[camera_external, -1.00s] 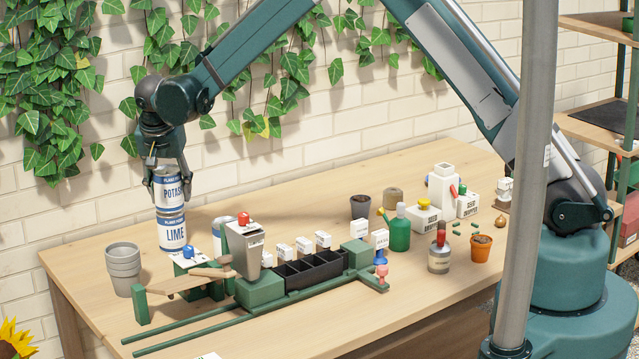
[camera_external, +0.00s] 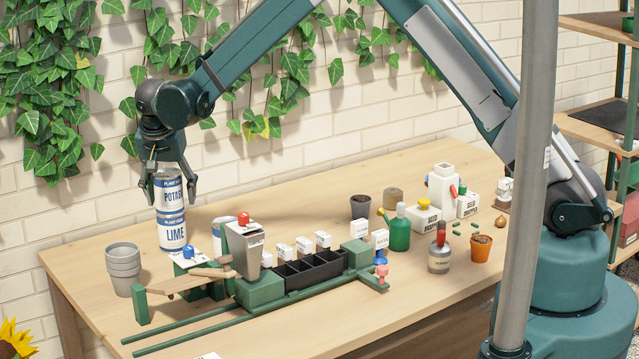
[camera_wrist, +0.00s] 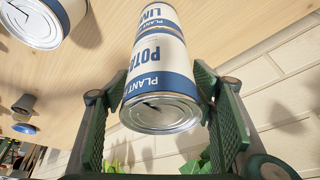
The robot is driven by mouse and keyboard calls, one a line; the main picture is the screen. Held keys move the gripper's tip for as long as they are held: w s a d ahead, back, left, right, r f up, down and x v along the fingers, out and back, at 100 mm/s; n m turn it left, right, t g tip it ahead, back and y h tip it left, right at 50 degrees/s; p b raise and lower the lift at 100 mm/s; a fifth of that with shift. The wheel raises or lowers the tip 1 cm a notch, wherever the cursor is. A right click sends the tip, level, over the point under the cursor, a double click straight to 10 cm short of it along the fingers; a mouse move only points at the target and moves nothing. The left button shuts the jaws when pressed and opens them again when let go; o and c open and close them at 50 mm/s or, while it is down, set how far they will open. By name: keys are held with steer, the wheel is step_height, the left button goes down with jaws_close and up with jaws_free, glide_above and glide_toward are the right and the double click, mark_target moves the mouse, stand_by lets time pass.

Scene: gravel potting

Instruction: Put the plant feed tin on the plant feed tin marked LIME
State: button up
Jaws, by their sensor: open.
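The plant feed tin marked POTASH (camera_external: 168,189), white with blue bands, stands upright on the tin marked LIME (camera_external: 171,231) at the table's back left. In the wrist view the POTASH tin (camera_wrist: 158,85) shows between my fingers, with the LIME tin (camera_wrist: 158,15) beyond it. My gripper (camera_external: 169,192) is open around the upper tin, with a gap between the tin and the right finger. In the wrist view my gripper's fingers (camera_wrist: 168,120) stand apart on both sides of the tin. I cannot tell whether the left finger touches it.
Another tin (camera_external: 217,236) stands to the right, partly hidden by a grey hopper (camera_external: 243,250). Stacked grey pots (camera_external: 123,268) stand at front left. A black cell tray (camera_external: 310,269) sits on the green rail frame. The brick wall is close behind. Table space behind the hopper is clear.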

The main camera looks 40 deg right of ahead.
mark_target(166, 176)
steer(key=shift+r, duration=0.15)
steer(key=shift+v, duration=6)
steer(key=shift+d, duration=0.1)
